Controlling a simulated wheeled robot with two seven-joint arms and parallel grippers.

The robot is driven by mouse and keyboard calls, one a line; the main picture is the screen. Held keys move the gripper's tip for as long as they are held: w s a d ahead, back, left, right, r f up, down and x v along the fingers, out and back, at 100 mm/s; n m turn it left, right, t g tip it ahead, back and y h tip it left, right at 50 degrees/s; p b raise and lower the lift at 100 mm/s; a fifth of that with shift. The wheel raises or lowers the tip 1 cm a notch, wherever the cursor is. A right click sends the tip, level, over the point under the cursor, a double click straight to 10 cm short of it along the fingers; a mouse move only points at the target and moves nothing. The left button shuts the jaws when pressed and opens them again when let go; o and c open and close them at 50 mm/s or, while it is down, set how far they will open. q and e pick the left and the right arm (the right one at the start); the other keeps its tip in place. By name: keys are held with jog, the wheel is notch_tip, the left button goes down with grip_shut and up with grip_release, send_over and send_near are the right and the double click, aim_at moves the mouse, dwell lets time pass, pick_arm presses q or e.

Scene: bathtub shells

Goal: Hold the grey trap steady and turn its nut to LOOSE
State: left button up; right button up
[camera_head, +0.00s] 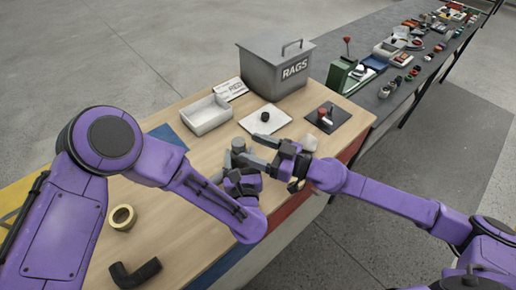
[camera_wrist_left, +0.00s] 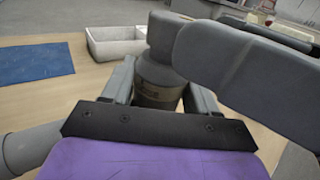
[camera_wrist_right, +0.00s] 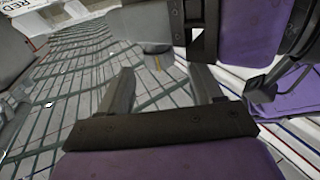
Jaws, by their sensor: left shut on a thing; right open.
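The grey trap (camera_head: 238,146) stands upright at the front right of the wooden bench. In the left wrist view its dark body (camera_wrist_left: 158,82) sits between the fingers of my left gripper (camera_wrist_left: 160,92), which is shut on it. A grey rounded part (camera_wrist_left: 168,38) rises above the body; I cannot read any LOOSE mark. My right gripper (camera_head: 264,141) is open beside the top of the trap, coming from the right. Its fingers cross the upper right of the left wrist view. In the right wrist view the fingers of my right gripper (camera_wrist_right: 163,88) are apart, with no clear grip on anything.
The RAGS bin (camera_head: 272,75) stands at the back. A white tray (camera_head: 207,118), a white plate with a black knob (camera_head: 265,117) and a dark plate with a red knob (camera_head: 326,114) lie behind the trap. A yellow ring (camera_head: 122,217) and black elbow (camera_head: 136,273) lie front left.

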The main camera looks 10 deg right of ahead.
jog(key=shift+s+d, duration=0.2)
jog(key=shift+d, duration=0.1)
